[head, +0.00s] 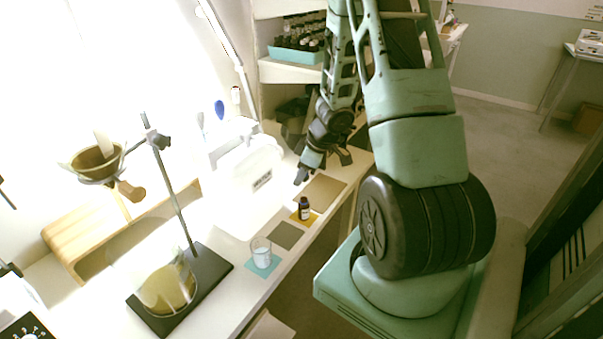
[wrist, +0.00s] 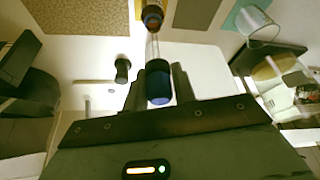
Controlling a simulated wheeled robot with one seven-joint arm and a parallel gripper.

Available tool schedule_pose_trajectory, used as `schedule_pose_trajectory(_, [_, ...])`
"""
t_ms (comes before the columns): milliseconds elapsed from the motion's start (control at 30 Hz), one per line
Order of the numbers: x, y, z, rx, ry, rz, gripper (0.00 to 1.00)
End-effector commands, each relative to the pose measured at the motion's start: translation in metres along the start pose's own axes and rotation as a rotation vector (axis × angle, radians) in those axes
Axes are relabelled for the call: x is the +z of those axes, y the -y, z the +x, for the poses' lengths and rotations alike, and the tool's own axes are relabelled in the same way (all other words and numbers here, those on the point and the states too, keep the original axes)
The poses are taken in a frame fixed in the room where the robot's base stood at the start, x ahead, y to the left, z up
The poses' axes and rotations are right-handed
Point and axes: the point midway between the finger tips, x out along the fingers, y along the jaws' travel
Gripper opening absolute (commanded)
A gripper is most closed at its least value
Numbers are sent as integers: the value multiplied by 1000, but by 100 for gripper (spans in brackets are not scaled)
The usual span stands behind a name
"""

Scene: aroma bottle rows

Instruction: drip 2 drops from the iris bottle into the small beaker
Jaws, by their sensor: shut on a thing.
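A small dark brown bottle with a pale label (head: 304,209) stands upright on a yellow mat; its label is too small to read. It also shows at the top of the wrist view (wrist: 152,16). My gripper (head: 301,177) is above and behind the bottle. In the wrist view my gripper (wrist: 160,74) is shut on the dark blue bulb of a dropper (wrist: 158,88). Its clear glass tube points towards the bottle; I cannot tell whether its tip is inside. The small clear beaker (head: 261,252) stands on a teal mat; it also shows in the wrist view (wrist: 257,24).
An empty dark grey mat (head: 287,235) lies between bottle and beaker. A brown mat (head: 325,191) lies behind the bottle. A small black piece (wrist: 122,70) shows beside the dropper. A stand with a black base (head: 215,268) and round flask (head: 168,290) is left of the beaker.

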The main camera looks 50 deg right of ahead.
Motion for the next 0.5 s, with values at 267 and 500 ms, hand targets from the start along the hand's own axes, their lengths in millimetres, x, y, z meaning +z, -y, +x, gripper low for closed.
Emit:
schedule_pose_trajectory(267, [5,0,12,0,0,2,6])
schedule_pose_trajectory(500, [8,0,20,0,0,1,6])
